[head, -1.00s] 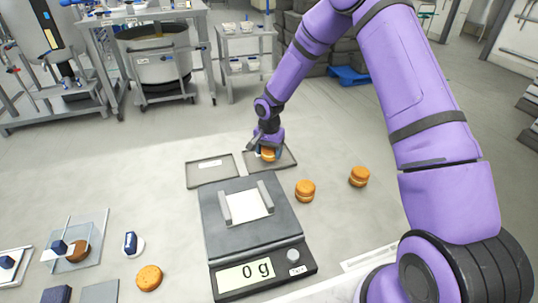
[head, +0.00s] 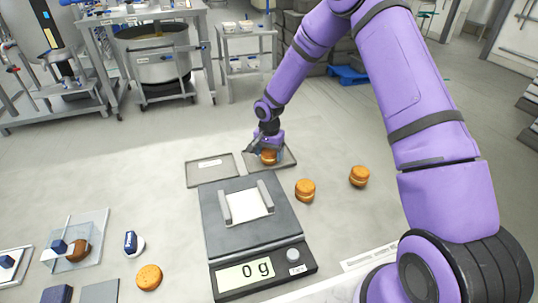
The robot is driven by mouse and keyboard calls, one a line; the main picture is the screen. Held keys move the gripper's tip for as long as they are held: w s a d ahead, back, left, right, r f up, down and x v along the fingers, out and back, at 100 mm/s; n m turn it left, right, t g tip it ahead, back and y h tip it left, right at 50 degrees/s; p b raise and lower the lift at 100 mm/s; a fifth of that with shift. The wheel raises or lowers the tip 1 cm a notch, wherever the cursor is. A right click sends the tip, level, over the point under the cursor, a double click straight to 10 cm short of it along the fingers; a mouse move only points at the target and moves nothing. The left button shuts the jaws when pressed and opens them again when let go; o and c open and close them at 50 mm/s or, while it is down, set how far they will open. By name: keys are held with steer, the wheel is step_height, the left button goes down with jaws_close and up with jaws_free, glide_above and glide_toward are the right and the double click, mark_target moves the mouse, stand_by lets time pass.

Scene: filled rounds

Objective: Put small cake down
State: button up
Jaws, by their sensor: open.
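A small round golden-brown cake (head: 269,157) stands on the right-hand shallow grey tray (head: 287,163) behind the scale. My gripper (head: 267,151) is open, at the top of this cake, with its fingers partly hidden. Two more filled cakes stand on the table right of the scale, one nearer (head: 305,190) and one farther right (head: 359,176). The scale (head: 252,232) reads 0 g and its white pad is empty.
A second grey tray (head: 211,171) lies empty to the left. A round biscuit (head: 149,277), a navy-and-white tool (head: 132,243) and a clear stand holding a brown round (head: 79,250) are at the lower left.

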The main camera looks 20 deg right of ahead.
step_height(320, 180, up, 12)
steer(key=shift+f, duration=0.25)
step_height(320, 180, up, 14)
steer(key=n+t+h, duration=0.1)
steer(key=n, duration=0.1)
glide_above(269, 150)
steer(key=s+d, duration=0.3)
steer(key=s, duration=0.4)
steer(key=s+d+r+n+t, duration=0.1)
steer(key=s+r+n, duration=0.1)
steer(key=s+r, duration=0.65)
steer(key=s+d+r+n+t, duration=0.1)
steer(key=s+r, duration=0.1)
steer(key=s, duration=0.6)
steer(key=s+d+r+n+t, duration=0.1)
steer(key=s+r, duration=0.1)
steer(key=s, duration=0.6)
steer(key=s+d+r+n+t+y, duration=0.1)
steer(key=s+r+n, duration=0.1)
steer(key=s, duration=0.6)
steer(key=shift+r, duration=0.5)
